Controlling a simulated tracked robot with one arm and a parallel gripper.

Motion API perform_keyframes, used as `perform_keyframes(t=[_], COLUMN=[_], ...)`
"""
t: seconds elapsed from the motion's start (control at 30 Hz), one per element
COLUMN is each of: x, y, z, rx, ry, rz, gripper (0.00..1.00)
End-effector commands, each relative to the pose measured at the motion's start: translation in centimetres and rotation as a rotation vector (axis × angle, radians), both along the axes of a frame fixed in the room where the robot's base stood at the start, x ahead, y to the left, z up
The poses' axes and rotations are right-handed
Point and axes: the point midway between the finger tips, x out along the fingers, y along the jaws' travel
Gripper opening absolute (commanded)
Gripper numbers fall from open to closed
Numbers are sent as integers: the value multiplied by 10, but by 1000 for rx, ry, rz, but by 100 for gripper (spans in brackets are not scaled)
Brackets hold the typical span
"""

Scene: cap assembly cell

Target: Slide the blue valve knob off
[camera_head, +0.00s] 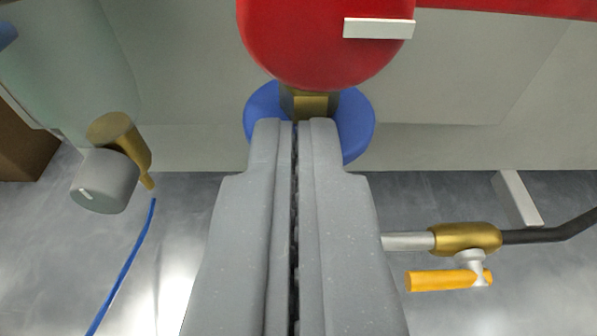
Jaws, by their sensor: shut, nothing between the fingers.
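The blue valve knob (358,118) is a round blue disc below a large red round part, around a brass fitting (311,104). My gripper (295,124) is shut, with its two grey fingers side by side and nothing between them. Its fingertips overlap the lower middle of the blue knob in the picture and hide part of it. I cannot tell whether they touch it.
A red round part with a white bar (378,28) is just above the knob. A grey knob on a brass fitting (105,181) is at left, with a thin blue line (128,262) below. A brass valve with an orange handle (440,281) is at lower right.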

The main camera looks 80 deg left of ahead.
Motion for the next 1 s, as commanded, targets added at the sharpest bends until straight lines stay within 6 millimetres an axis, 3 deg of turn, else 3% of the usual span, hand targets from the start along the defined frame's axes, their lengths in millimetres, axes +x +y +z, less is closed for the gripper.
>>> perform_keyframes(t=[0.3,0.73,1.0], x=[2,2,1], y=[19,19,19], z=[-5,-7,-24], rx=[0,-1,-2], ry=[0,-1,0], rz=[-1,0,2], gripper=[0,0,0])
